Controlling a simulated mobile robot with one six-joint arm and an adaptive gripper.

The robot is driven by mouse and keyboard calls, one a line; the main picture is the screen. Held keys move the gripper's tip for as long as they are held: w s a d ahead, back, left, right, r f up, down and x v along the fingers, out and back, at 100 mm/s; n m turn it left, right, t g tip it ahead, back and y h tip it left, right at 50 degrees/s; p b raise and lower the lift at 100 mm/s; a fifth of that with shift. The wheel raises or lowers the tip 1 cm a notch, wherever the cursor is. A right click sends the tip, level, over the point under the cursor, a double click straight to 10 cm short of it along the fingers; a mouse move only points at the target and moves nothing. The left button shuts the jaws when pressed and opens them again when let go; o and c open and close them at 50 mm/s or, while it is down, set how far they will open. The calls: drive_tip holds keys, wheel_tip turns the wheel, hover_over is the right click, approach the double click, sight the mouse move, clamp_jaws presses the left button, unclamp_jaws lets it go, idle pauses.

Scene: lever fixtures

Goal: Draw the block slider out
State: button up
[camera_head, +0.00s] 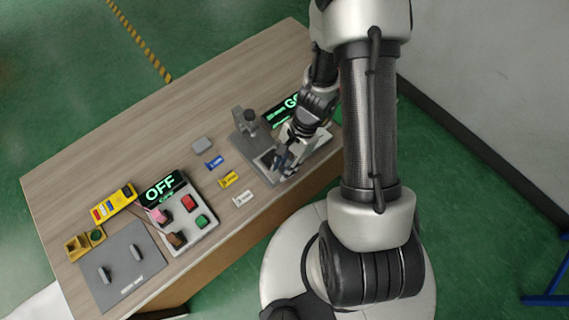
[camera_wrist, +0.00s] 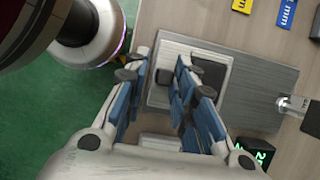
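The block slider fixture (camera_head: 303,153) is a grey plate with a dark inset, near the table's right front part. In the wrist view its light frame around a dark panel (camera_wrist: 211,72) shows beside and between my fingers. My gripper (camera_head: 284,161) is over this fixture and also fills the wrist view (camera_wrist: 160,84). Its blue-padded fingers are spread apart. A pale part of the fixture shows in the gap, with no clear grip on anything. The right fingers partly hide the slider's block, and contact cannot be told.
A grey upright fixture (camera_head: 249,124) stands at the plate's left end. A green-lit display (camera_head: 285,108) is behind the plate. Blue, yellow and white labels (camera_head: 228,179) lie to the left. Further left are an OFF panel (camera_head: 162,188) with coloured buttons and a grey board (camera_head: 120,270).

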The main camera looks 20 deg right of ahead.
drive_tip(key=v, duration=1.2)
drive_tip(key=shift+a+r, duration=0.1)
drive_tip(key=shift+r, duration=0.05)
drive_tip(key=s+a+r+n+t+h, duration=0.1)
drive_tip(key=s+r+n+t, duration=0.1)
drive_tip(key=r, duration=0.5)
drive_tip(key=s+a+r+n+t+h, duration=0.2)
drive_tip(key=s+r+n, duration=0.3)
drive_tip(key=r+n, duration=0.2)
drive_tip(key=s+a+r+n+t+h, duration=0.1)
drive_tip(key=s+r+n, duration=0.3)
drive_tip(key=r, duration=0.4)
drive_tip(key=shift+a+r+n+t, duration=0.2)
drive_tip(key=shift+a+n+t, duration=0.1)
drive_tip(key=shift+n+t, duration=0.3)
drive_tip(key=shift+w, duration=0.1)
